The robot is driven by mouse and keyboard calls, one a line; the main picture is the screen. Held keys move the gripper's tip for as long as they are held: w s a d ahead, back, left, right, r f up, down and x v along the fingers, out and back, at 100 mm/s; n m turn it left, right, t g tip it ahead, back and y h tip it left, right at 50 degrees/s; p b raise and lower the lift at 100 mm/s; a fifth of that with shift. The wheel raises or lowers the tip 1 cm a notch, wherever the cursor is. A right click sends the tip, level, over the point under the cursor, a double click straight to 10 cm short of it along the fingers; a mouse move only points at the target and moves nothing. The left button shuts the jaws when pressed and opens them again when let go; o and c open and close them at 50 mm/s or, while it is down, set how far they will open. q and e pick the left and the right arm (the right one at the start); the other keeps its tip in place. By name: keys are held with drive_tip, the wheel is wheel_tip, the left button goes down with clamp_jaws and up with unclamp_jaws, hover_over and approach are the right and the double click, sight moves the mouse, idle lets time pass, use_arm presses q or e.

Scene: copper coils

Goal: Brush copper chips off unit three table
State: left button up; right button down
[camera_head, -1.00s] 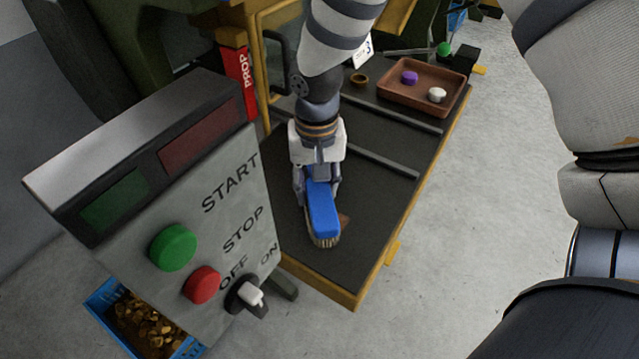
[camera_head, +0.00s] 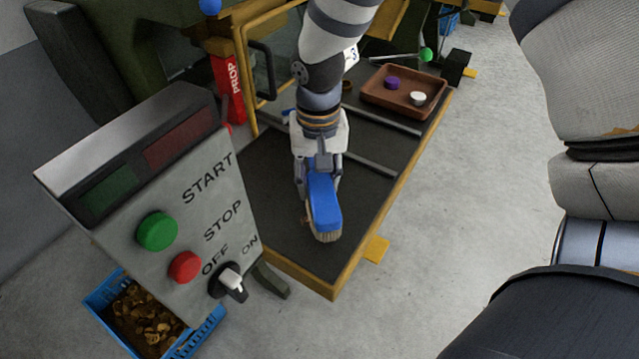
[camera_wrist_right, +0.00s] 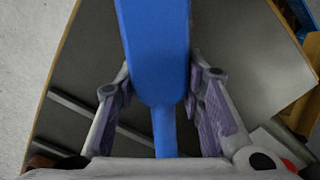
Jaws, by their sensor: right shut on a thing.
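My right gripper (camera_head: 319,183) is shut on a brush with a blue handle (camera_head: 323,207) and pale bristles (camera_head: 326,237). The brush is over the near right part of the dark table (camera_head: 270,185), bristles down; I cannot tell whether they touch the top. A small brownish patch (camera_head: 304,217), perhaps a copper chip, shows just left of the brush. In the right wrist view the blue handle (camera_wrist_right: 155,50) runs between the fingers. My left gripper is out of view.
A control box (camera_head: 190,205) with green and red buttons stands at the left. A blue crate (camera_head: 98,297) of copper pieces is on the floor below it. A brown tray (camera_head: 375,101) with purple and white pieces sits at the table's far end. Raised bars (camera_head: 370,163) cross the tabletop.

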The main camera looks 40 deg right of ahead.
sight(318, 175)
wheel_tip(318, 175, up, 2)
drive_tip(key=shift+w+r, duration=0.15)
drive_tip(key=shift+r, duration=0.8)
